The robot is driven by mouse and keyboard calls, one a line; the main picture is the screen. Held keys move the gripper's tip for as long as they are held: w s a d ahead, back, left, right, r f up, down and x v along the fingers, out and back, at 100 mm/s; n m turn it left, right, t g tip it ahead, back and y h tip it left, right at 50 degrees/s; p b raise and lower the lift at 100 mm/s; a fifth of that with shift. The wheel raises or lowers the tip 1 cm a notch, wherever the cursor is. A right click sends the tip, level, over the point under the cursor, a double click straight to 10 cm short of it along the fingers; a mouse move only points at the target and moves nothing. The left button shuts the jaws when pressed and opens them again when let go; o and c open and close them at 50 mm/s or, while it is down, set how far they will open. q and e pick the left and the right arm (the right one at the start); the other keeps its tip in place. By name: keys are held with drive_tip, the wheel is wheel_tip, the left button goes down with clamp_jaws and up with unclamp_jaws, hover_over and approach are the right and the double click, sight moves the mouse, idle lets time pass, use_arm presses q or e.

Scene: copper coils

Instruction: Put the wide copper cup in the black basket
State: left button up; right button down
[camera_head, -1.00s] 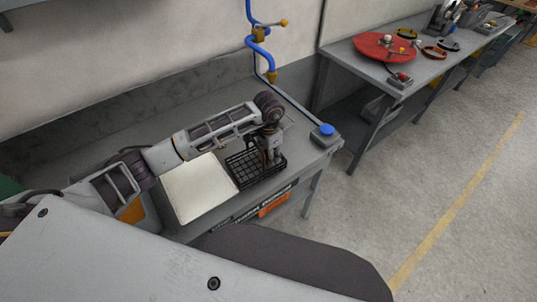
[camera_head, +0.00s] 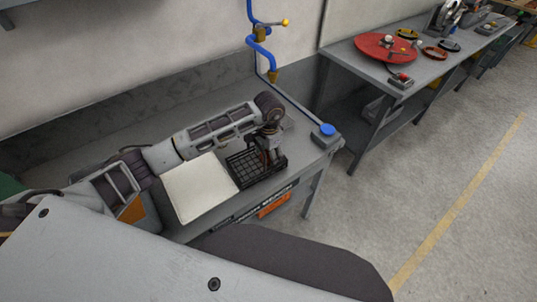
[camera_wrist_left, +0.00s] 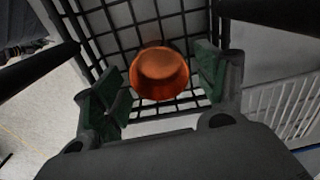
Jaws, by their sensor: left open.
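The wide copper cup (camera_wrist_left: 159,73) shows in the left wrist view, inside the black basket (camera_wrist_left: 120,20), over its grid floor. My left gripper (camera_wrist_left: 160,85) is open, with one green-padded finger on each side of the cup and gaps between pads and cup. In the head view my left gripper (camera_head: 271,158) points down into the right part of the black basket (camera_head: 243,172). The cup is hidden there behind the gripper and basket wall. My right gripper is in neither view.
A white board (camera_head: 199,188) lies left of the basket on the grey bench (camera_head: 130,130). A blue-topped box (camera_head: 326,134) stands at the bench's right end. Blue pipework (camera_head: 262,50) runs up the wall. A second table (camera_head: 425,68) holds a red disc (camera_head: 385,46) and other items.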

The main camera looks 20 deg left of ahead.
sight(269, 159)
use_arm(q)
drive_tip(key=shift+s+d+f, duration=0.1)
drive_tip(key=shift+s+f, duration=0.25)
drive_tip(key=shift+f, duration=0.35)
drive_tip(key=shift+w+r, duration=0.3)
drive_tip(key=shift+r, duration=0.55)
wheel_tip(269, 159, up, 12)
drive_tip(key=shift+f, duration=0.15)
